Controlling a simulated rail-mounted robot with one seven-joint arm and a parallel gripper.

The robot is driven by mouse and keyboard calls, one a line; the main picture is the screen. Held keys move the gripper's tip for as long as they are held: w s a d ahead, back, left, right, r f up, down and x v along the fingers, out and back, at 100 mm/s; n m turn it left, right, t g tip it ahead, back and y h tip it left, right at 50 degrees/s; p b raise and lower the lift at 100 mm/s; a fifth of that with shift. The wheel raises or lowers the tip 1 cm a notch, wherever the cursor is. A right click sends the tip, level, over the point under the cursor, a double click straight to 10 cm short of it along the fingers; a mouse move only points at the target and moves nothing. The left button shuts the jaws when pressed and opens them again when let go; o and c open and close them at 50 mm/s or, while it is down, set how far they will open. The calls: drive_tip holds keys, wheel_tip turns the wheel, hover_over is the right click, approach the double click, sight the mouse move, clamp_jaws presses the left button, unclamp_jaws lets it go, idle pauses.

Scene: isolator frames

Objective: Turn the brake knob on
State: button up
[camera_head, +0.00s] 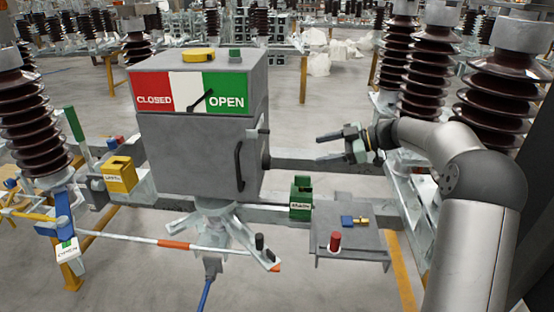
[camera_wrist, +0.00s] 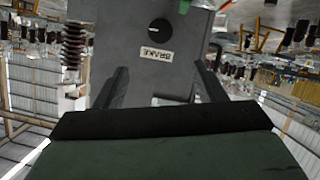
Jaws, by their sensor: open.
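The brake knob (camera_wrist: 160,27) is a round black knob with a small white mark toward its left side in the wrist view. It sits on a grey panel above a white label (camera_wrist: 156,54) reading BRAKE. I cannot make out the knob in the head view. My gripper (camera_head: 326,143) is open and empty, to the right of the grey control box (camera_head: 190,155) and apart from it, pointing left. In the wrist view my gripper (camera_wrist: 160,78) has its two dark fingers spread, with the knob roughly between and beyond them.
The box has a red, white and green CLOSED/OPEN indicator (camera_head: 187,91) and a black handle (camera_head: 239,166). A grey bar (camera_head: 310,164) runs below my gripper. A green lock (camera_head: 301,197) and a small tray (camera_head: 350,262) with a red item are below. Brown insulators (camera_head: 412,62) stand behind my arm.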

sight(270, 161)
drive_tip(key=p+x, duration=0.2)
drive_tip(key=x, duration=1.2)
drive_tip(key=shift+a+f+p, duration=0.25)
drive_tip(key=shift+a+p, duration=0.05)
drive_tip(key=shift+p, duration=0.1)
drive_tip(key=c, duration=1)
